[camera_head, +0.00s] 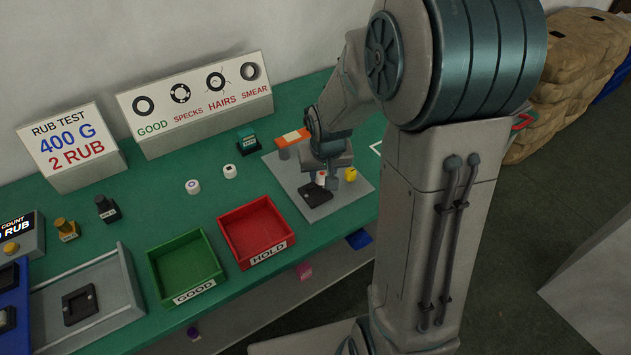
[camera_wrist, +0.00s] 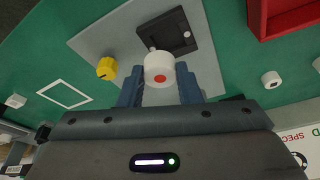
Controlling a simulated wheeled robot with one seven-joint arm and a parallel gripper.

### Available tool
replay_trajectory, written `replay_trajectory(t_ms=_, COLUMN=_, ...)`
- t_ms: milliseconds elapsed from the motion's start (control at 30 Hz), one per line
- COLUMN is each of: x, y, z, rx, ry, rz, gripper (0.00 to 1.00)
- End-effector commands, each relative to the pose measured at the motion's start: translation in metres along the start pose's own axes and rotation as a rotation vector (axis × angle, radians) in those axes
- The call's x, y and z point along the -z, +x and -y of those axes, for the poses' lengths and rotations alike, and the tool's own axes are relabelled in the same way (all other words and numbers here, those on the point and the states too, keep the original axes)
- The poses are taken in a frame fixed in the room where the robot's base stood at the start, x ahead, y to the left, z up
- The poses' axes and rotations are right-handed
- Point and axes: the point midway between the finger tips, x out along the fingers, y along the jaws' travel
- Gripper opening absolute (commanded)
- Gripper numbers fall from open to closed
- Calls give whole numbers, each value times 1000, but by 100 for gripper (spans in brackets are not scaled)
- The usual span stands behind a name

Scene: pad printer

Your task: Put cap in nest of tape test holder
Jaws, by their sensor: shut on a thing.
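My gripper (camera_wrist: 158,88) is shut on a white cap (camera_wrist: 158,66) with a red dot on its face. The tape test holder is a grey plate (camera_wrist: 95,45) with a black square nest (camera_wrist: 181,28) on it. In the wrist view the held cap overlaps the near edge of the nest; the gap between them is hard to judge. In the head view my gripper (camera_head: 320,176) is over the plate (camera_head: 345,201), just behind the black nest (camera_head: 315,195). The cap (camera_head: 321,180) shows only in part there.
A yellow knob (camera_head: 350,174) stands on the plate, right of my gripper. An orange-topped block (camera_head: 293,137) is behind. Two other white caps (camera_head: 193,186) (camera_head: 229,171) are on the green table. Red (camera_head: 262,258) and green (camera_head: 185,290) trays are left of the plate.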

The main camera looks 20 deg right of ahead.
Motion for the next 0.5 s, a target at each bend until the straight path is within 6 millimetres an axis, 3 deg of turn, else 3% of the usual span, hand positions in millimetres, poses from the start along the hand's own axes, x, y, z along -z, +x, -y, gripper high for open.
replay_trajectory(t_ms=200, x=9, y=15, z=14, rx=0, ry=-1, rz=0, gripper=7)
replay_trajectory(t_ms=500, x=-2, y=49, z=15, rx=0, ry=0, rz=3, gripper=7)
